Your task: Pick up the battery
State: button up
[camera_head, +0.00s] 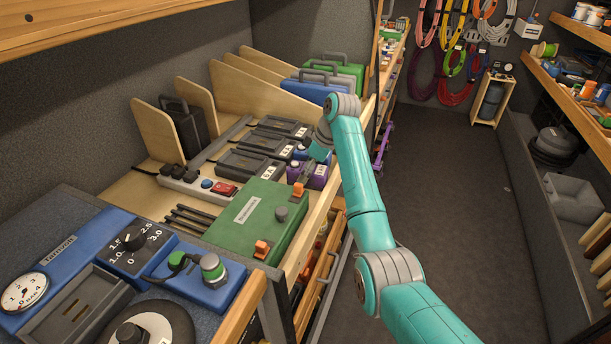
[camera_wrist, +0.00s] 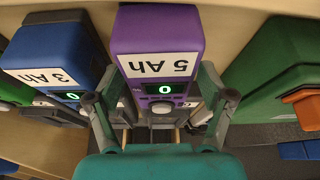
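A purple battery (camera_wrist: 158,35) with an upside-down "5 Ah" label and a lit green display fills the upper middle of the wrist view. A blue battery (camera_wrist: 55,55) labelled "3 Ah" stands to its left. In the head view the purple battery (camera_head: 319,178) sits near the bench's front edge, partly hidden by my arm. My gripper (camera_wrist: 161,100) is open, one finger toward each side of the purple battery's near end. I cannot tell whether the fingers touch it. The gripper's tips are hard to see in the head view.
A green box (camera_head: 258,222) with orange switches stands close by; it also shows at the right of the wrist view (camera_wrist: 283,75). Black chargers (camera_head: 243,164) lie behind the batteries. A power strip (camera_head: 190,182) lies left of them. The floor aisle (camera_head: 455,190) is clear.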

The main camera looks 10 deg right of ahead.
jog(key=c, duration=1.2)
jog(key=shift+r, duration=0.1)
jog(key=shift+c, duration=0.2)
